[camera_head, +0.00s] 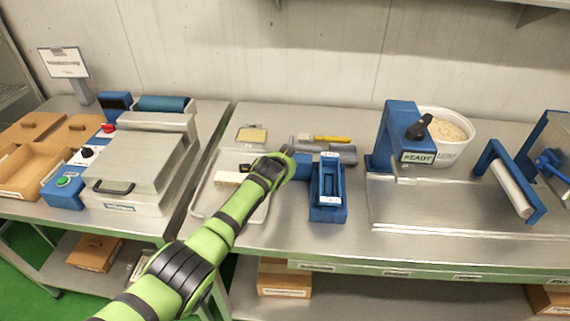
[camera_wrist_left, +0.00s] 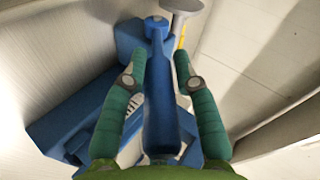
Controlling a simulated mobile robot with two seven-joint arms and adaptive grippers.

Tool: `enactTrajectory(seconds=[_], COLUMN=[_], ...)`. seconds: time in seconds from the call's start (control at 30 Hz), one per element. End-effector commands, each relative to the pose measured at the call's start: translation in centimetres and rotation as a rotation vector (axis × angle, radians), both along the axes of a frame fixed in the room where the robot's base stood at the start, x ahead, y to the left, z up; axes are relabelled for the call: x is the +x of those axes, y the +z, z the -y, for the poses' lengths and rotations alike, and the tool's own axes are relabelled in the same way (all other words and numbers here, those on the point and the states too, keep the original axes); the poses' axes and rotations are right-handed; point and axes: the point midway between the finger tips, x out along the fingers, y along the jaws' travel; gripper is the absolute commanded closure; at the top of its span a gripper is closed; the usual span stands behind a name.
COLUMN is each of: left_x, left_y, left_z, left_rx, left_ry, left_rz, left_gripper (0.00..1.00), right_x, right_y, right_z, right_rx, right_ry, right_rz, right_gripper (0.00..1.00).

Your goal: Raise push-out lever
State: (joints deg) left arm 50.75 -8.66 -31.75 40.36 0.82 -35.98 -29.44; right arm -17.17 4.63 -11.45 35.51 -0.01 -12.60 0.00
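A blue push-out fixture (camera_head: 328,212) with white labels stands on the steel bench, right of my left gripper (camera_head: 287,166) in the head view. My left arm reaches in from the lower left, and its hand is at the fixture's left side. In the left wrist view, a long blue lever (camera_wrist_left: 158,100) with a rounded end runs between the two green fingers of my left gripper (camera_wrist_left: 160,62). The fingers are apart, one on each side of the lever, and do not visibly clamp it. Contact is unclear. My right gripper is not in view.
A shallow metal tray (camera_head: 200,203) lies under my left arm, holding a pale block (camera_head: 229,178). A yellow-handled tool (camera_head: 330,139) lies behind the fixture. Bench space right of the fixture is bare.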

Motion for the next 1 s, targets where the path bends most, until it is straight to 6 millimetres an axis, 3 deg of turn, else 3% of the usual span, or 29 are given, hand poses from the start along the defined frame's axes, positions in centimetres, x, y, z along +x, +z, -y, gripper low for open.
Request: enactTrajectory(seconds=[0.03, 0.63, 1.0], left_x=[0.3, -0.1, -2.4], left_y=[1.0, 0.4, 2.1], left_z=[0.5, 0.0, -0.6], left_rx=[-0.009, -0.003, -0.002], left_ry=[-0.007, -0.001, -0.002], left_rz=[0.020, 0.007, 0.009], left_gripper=[0.52, 0.52, 0.52], right_x=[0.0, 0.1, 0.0], right_y=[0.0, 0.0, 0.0], right_z=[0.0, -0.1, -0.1], right_rx=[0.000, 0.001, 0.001], right_ry=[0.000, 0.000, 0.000], right_rz=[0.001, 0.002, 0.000], right_gripper=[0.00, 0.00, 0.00])
